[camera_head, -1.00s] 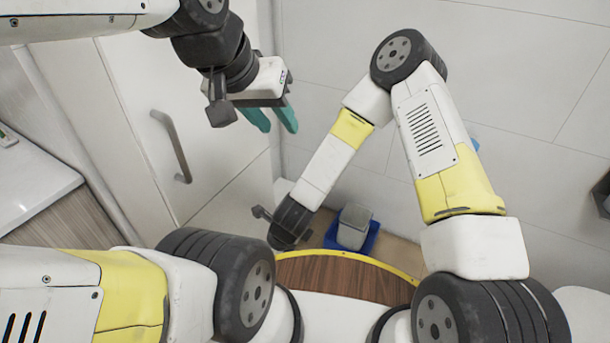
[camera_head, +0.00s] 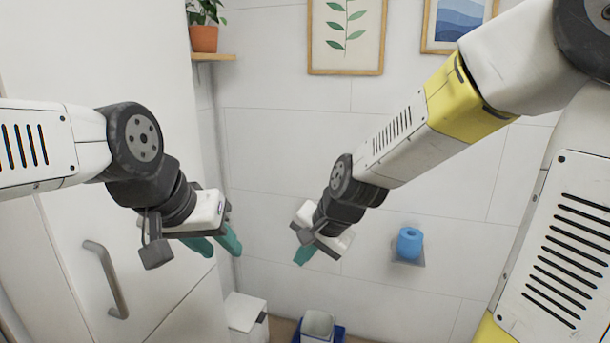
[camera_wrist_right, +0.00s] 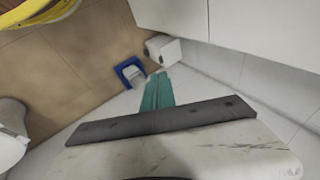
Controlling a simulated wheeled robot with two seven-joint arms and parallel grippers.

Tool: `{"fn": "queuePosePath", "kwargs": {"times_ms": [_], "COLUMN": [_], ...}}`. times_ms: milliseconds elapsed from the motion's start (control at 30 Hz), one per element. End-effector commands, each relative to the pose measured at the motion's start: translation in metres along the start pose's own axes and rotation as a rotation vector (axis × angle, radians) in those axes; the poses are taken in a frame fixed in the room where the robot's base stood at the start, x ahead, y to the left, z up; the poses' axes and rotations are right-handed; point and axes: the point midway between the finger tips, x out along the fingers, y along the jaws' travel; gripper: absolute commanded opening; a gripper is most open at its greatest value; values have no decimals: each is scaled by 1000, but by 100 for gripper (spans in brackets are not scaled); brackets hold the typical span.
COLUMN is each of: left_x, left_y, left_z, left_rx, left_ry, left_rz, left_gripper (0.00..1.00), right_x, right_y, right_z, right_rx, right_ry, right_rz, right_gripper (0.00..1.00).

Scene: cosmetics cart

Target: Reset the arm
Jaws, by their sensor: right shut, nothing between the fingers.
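My left gripper (camera_head: 214,245) is at the left centre of the head view, in front of the white cabinet door. Its two green fingers are apart with nothing between them. My right gripper (camera_head: 304,255) is near the middle of the head view, in front of the white panelled wall, with its green fingers pointing down. In the right wrist view its fingers (camera_wrist_right: 158,92) are together and hold nothing. Both arms are raised in the air and the grippers are apart from each other.
A blue tray with a grey bin (camera_head: 317,325) and a white box (camera_head: 245,314) stand on the floor below. A blue roll (camera_head: 409,243) is on a wall holder. The door handle (camera_head: 106,279) is below my left arm. A potted plant (camera_head: 204,36) sits on a shelf.

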Motion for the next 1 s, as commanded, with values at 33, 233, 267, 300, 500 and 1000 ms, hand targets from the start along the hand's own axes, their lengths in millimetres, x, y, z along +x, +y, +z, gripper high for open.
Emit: {"fn": "queuePosePath", "kwargs": {"times_ms": [33,233,267,300,500,1000], "left_x": [0,0,0,0,0,0], "left_y": [0,0,0,0,0,0], "left_z": [0,0,0,0,0,0], "left_rx": [0,0,0,0,0,0], "left_ry": [0,0,0,0,0,0], "left_rz": [0,0,0,0,0,0], "left_gripper": [36,36,36,36,36,36], "right_x": [-26,-108,-119,-132,-174,-182], "right_y": [7,49,55,64,97,106], "right_z": [-6,-9,-7,-5,7,11], "right_rx": [-64,-310,-343,-382,-515,-547], "right_ry": [33,113,123,135,167,170], "right_rz": [2,55,65,78,127,142], "right_gripper": [0,0,0,0,0,0]}}
